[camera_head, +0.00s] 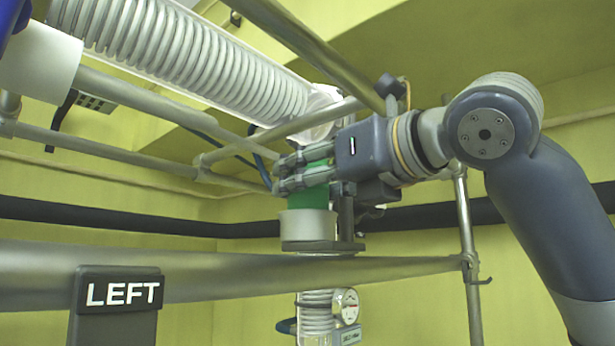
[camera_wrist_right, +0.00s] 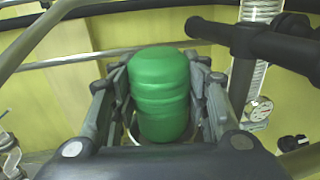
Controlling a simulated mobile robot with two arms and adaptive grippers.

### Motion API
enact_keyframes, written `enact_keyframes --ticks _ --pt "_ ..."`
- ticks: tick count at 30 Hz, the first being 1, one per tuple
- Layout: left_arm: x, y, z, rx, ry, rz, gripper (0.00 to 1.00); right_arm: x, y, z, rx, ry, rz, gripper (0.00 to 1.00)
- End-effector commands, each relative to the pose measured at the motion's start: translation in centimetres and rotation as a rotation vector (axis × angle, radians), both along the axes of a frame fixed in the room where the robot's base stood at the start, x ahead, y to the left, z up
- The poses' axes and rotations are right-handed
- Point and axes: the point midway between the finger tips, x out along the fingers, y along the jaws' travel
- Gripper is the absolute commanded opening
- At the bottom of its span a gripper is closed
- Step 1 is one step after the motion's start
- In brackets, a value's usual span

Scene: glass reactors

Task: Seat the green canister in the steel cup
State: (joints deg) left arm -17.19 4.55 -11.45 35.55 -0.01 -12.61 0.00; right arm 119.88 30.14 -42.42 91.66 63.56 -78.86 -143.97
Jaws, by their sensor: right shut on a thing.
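The green canister (camera_head: 308,196) is upright between the fingers of my right gripper (camera_head: 300,175), which is shut on it. In the right wrist view the canister (camera_wrist_right: 160,92) fills the space between the fingers of the gripper (camera_wrist_right: 165,105). The steel cup (camera_head: 307,224) is directly below the canister in the head view, and the canister's lower end meets the cup's rim line. I cannot tell how deep the canister is inside the cup. In the wrist view the cup is mostly hidden behind the canister. My left gripper is not in view.
A thick horizontal pipe (camera_head: 220,272) crosses in front, with a black LEFT sign (camera_head: 122,293). A large coiled glass tube (camera_head: 185,55) runs above. A pressure gauge (camera_head: 345,305) is below the cup. Metal frame bars (camera_head: 467,250) surround the spot.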

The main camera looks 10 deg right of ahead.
Motion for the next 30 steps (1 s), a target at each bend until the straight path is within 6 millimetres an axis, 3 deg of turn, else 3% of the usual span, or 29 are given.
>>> enact_keyframes --ticks 30 --pt "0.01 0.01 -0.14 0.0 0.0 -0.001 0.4 -0.03 0.02 -0.96 0.0 -0.001 0.0 0.18"
